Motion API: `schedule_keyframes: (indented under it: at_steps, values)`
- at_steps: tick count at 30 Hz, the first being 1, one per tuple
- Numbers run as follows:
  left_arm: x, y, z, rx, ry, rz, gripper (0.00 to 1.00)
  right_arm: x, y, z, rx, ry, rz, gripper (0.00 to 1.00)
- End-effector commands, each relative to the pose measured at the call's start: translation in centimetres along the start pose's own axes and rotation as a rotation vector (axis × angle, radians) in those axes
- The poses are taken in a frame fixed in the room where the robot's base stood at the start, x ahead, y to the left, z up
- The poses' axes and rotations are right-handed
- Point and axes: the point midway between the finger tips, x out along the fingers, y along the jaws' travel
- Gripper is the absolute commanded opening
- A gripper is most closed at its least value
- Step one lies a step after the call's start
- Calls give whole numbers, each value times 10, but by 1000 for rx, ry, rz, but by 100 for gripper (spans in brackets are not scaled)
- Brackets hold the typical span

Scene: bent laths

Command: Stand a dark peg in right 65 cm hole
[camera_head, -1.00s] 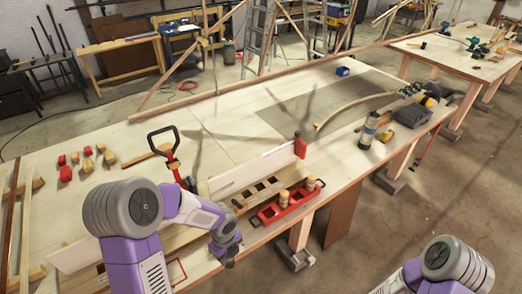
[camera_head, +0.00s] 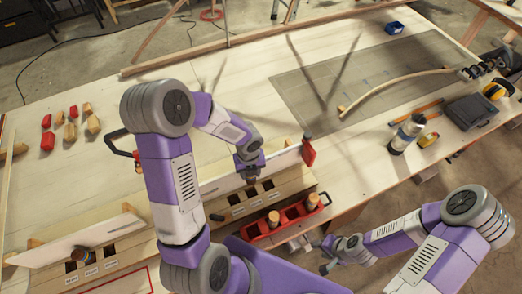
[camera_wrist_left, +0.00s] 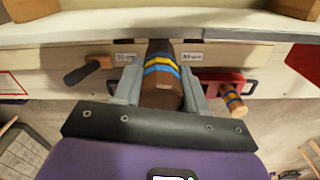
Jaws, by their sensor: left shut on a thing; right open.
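My left gripper (camera_head: 252,174) is over the right hole block (camera_head: 232,212). It is shut on a dark brown peg (camera_wrist_left: 160,92) with yellow and blue bands, seen in the left wrist view. The peg's far end is against or above the block between two labels; whether it is in a hole is hidden. Another dark peg (camera_head: 83,254) shows at the left hole block (camera_head: 112,262). My right gripper (camera_head: 325,257) is open and empty, in front of the table.
A red tray (camera_head: 256,233) with two light wooden pegs (camera_head: 273,218) stands at the front edge. White boards (camera_head: 215,187) run along the blocks. Red and wooden pieces (camera_head: 71,130) lie at the left.

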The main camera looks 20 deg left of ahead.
Motion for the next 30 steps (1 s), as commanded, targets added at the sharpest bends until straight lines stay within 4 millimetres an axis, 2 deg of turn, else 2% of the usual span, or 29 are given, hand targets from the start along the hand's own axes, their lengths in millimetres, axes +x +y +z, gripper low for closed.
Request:
schedule_keyframes:
  at_steps: [11,30]
  values:
    - [16,0,0,-1,0,0,9,13,5,0,1,-2,0,43]
    - [78,0,0,0,1,0,9,68,26,-2,0,-1,0,43]
